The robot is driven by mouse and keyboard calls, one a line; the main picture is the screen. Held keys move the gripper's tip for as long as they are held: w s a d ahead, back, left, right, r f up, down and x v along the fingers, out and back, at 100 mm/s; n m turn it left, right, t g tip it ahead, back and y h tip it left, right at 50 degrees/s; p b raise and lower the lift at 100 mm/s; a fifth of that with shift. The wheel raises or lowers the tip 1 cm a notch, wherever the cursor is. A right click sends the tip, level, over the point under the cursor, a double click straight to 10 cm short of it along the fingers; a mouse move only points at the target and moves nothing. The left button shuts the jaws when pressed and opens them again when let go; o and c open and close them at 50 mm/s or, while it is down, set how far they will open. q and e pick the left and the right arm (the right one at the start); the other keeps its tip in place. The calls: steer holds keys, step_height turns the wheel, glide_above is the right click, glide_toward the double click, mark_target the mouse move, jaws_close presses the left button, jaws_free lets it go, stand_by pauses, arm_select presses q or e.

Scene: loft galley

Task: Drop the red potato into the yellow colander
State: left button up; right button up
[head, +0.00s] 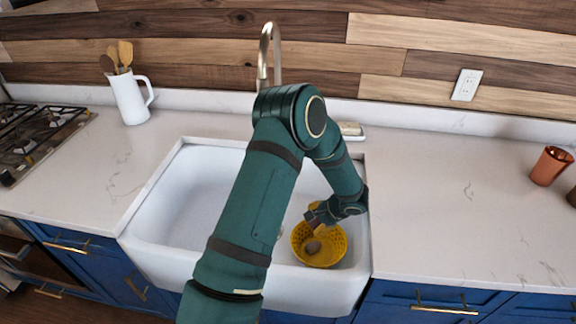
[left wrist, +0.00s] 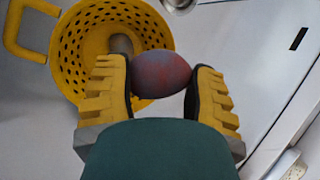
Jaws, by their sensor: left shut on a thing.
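The yellow colander (head: 336,250) stands in the right part of the white sink; in the left wrist view its perforated wall (left wrist: 70,60) and a loop handle show. My left gripper (head: 314,222) is above the colander, pointing down. In the left wrist view the gripper (left wrist: 160,82) is shut on the red potato (left wrist: 162,76), held between its yellow fingers. The potato overlaps the colander's rim in that view. A small grey-brown thing (head: 313,247) lies inside the colander, and it also shows behind the potato (left wrist: 122,44). My right gripper is not in view.
The white sink (head: 190,195) is bare on its left side. A faucet (head: 264,55) rises behind my arm. A white jug (head: 128,100) with wooden utensils and a stove (head: 35,135) stand left. A copper cup (head: 550,166) stands far right; the counter between is clear.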

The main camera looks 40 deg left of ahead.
mark_target(316, 226)
arm_select(q)
steer(key=shift+f+b, duration=0.75)
steer(key=shift+f, duration=1.05)
steer(key=o, duration=1.1)
steer(key=v, duration=1.2)
steer(key=shift+r, duration=0.1)
